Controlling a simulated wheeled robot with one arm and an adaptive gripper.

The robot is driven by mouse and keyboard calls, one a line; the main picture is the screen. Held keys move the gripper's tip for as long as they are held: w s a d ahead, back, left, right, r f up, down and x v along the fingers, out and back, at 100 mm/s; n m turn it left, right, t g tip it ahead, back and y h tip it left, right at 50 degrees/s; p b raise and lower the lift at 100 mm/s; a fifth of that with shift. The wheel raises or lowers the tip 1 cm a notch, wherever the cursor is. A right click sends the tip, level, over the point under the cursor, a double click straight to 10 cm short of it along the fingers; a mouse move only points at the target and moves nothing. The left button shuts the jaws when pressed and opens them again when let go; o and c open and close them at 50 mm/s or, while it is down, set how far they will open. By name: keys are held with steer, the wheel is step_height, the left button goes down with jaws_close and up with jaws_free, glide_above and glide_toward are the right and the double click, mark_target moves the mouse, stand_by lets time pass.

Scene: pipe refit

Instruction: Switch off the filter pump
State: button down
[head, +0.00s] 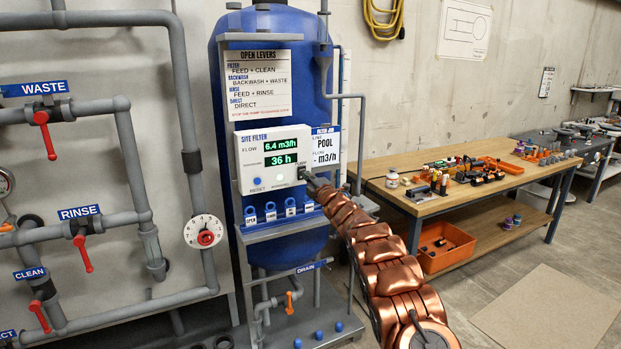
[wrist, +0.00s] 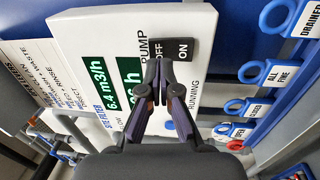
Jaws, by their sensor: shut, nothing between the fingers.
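The filter control box (head: 270,150) is a white panel on the blue tank, with green displays reading 6.4 m3/h and 36 h. In the wrist view the box (wrist: 175,20) appears turned on its side. Its dark pump switch (wrist: 184,51) carries the words OFF and ON. My gripper (wrist: 159,63) is shut and empty, with its tips at the OFF end of the switch; I cannot tell whether they touch it. The tips hide part of the switch. In the head view my gripper (head: 308,178) is at the box's lower right corner.
Blue ring tags (head: 270,211) hang on a ledge below the box. Grey pipes with red-handled valves (head: 42,118) stand at left. A wooden workbench (head: 455,180) with tools and an orange bin (head: 446,248) stands at right. Floor is open at front right.

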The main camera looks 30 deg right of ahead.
steer(key=shift+w+r+p, duration=0.3)
steer(key=shift+w+p, duration=0.05)
steer(key=shift+w, duration=0.15)
steer(key=shift+w+f+p, duration=0.1)
steer(key=shift+w+p, duration=0.25)
steer(key=shift+w, duration=0.3)
steer(key=shift+d, duration=0.1)
steer(key=shift+w, duration=0.1)
steer(key=shift+p, duration=0.45)
